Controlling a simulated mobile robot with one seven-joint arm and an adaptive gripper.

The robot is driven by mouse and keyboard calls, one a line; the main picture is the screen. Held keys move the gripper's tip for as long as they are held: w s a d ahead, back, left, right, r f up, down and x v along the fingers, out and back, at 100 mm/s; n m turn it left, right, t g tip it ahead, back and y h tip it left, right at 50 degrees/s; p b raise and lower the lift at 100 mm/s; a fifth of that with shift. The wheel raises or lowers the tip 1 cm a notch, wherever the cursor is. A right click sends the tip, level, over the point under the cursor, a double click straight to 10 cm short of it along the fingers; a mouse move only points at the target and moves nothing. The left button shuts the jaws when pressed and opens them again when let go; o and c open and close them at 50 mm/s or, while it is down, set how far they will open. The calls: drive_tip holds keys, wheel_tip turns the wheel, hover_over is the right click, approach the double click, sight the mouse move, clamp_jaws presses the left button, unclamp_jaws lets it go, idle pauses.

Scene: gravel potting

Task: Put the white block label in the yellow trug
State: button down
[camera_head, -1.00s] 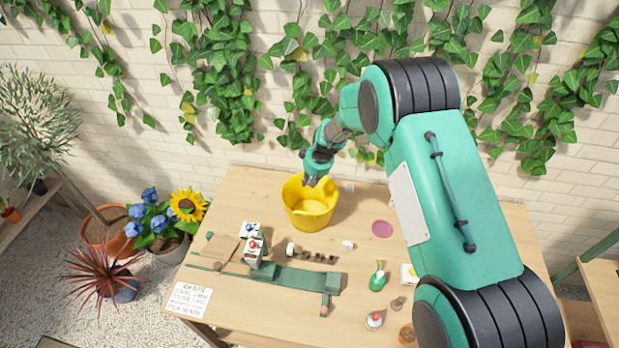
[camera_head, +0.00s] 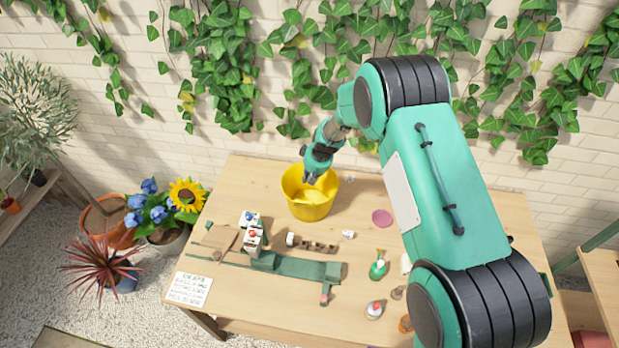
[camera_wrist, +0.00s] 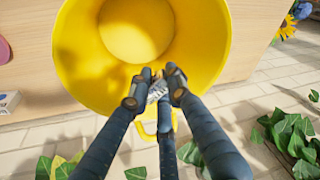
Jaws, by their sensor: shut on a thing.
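The yellow trug (camera_head: 308,211) stands upright at the back of the wooden table, left of my arm. My gripper (camera_head: 311,180) is over its mouth, with the fingertips at about rim height in the head view. In the wrist view my gripper (camera_wrist: 154,84) is shut on the white block label (camera_wrist: 157,92), a small pale piece with dark marks. The open yellow trug (camera_wrist: 75,50) fills the background behind the fingers, and its inside looks empty where visible. The held label is too small to make out in the head view.
A small white block (camera_head: 348,235) lies in front of the trug, and another (camera_head: 349,180) behind it to the right. A green bottle (camera_head: 378,266) and a green rig (camera_head: 290,268) stand nearer the front.

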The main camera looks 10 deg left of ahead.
sight(310, 176)
drive_tip(key=c, duration=1.5)
unclamp_jaws()
drive_tip(key=shift+c, duration=0.2)
drive_tip(key=shift+r, duration=0.1)
drive_tip(key=shift+r+p, duration=0.7)
drive_tip(key=shift+r, duration=2.7)
drive_tip(key=shift+r, duration=0.15)
